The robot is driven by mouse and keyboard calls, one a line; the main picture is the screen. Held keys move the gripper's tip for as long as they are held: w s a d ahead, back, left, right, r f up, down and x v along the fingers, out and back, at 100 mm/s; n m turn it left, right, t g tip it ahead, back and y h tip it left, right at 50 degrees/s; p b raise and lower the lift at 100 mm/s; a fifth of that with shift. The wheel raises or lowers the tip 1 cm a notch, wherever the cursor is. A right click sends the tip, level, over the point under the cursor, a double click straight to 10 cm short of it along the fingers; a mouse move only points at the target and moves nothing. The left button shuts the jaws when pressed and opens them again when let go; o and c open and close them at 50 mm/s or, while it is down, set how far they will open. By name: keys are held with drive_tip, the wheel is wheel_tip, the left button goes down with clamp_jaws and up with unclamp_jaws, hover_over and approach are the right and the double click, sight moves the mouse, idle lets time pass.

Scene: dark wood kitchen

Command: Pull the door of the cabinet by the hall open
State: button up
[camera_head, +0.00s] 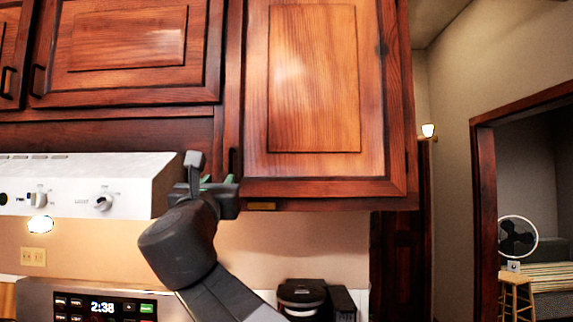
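The wooden cabinet door (315,80) nearest the hall fills the upper middle and looks shut, flush with its frame. Its small dark vertical handle (232,161) is at the door's lower left edge. My gripper (211,174) is raised at the lower left corner of this door, just left of the handle. Its two dark fingers stand apart with a gap between them, and I see nothing held in it. The right finger appears close to the handle's lower end; I cannot tell whether they touch.
A white range hood (85,185) with knobs is left of my gripper. Other wall cabinets (127,45) are at the upper left. Below are a stove panel (105,305) and a black coffee maker (302,296). A doorway with a fan (517,238) and stool opens at the right.

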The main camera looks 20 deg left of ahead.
sight(230, 164)
drive_tip(key=p+x, duration=0.3)
drive_tip(key=x, duration=0.8)
drive_tip(key=shift+w, duration=0.2)
clamp_jaws()
